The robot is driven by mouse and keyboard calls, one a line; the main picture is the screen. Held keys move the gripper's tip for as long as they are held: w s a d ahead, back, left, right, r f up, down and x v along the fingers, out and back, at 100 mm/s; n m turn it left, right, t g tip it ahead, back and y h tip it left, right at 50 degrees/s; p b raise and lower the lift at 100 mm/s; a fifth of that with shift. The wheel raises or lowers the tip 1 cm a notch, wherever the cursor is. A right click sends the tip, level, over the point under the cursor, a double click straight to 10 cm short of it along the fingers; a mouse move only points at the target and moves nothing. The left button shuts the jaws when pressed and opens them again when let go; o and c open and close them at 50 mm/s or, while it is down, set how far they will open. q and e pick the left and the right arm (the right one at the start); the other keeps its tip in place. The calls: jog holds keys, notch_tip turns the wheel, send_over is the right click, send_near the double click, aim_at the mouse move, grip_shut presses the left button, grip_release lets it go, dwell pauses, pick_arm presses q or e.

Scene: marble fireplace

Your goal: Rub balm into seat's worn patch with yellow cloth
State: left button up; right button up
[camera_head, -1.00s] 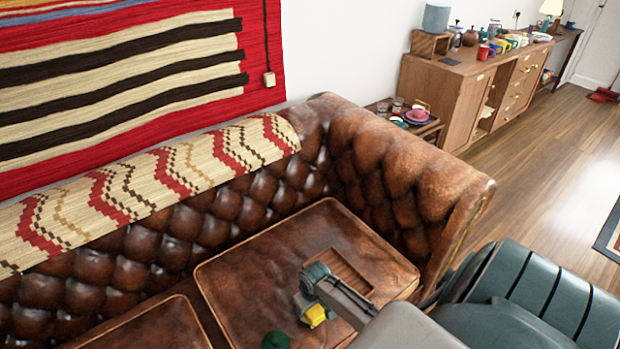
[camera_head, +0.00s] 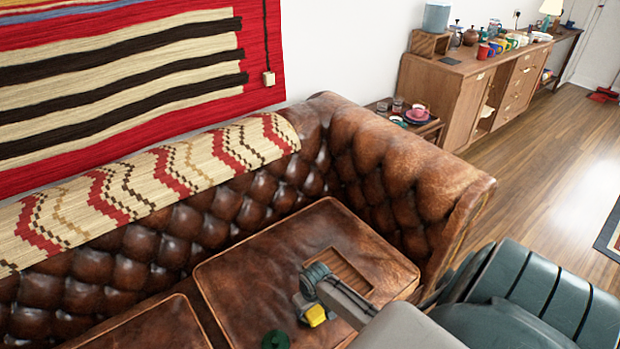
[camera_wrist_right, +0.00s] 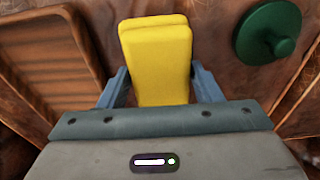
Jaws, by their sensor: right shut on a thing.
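The yellow cloth (camera_wrist_right: 155,60) looks like a folded yellow pad and is held between the two fingers of my right gripper (camera_wrist_right: 150,85). In the head view my right gripper (camera_head: 310,308) is over the right seat cushion (camera_head: 235,275), with the yellow cloth (camera_head: 316,315) at its tip. I cannot tell whether the cloth touches the leather. A dark green round lidded thing (camera_head: 275,340), perhaps the balm tin, is on the cushion near the bottom edge; it also shows in the right wrist view (camera_wrist_right: 268,32). The worn patch is not clearly distinguishable. My left gripper is not in view.
A wooden tray (camera_head: 345,272) lies on the cushion beside my right gripper. The sofa's tufted arm (camera_head: 410,175) rises at the right and its back, draped with a patterned blanket (camera_head: 150,190), behind. A small side table (camera_head: 430,128) holds cups and glasses.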

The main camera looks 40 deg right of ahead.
jog(key=shift+f, duration=0.4)
dwell(2.1)
jog(key=shift+r+p, duration=0.6)
jog(key=shift+p, duration=0.3)
notch_tip(320, 180, up, 4)
jog(key=p, duration=0.5)
jog(key=shift+r, duration=0.25)
jog(key=shift+r+p, duration=0.7)
jog(key=shift+p, duration=0.15)
jog(key=shift+f, duration=0.1)
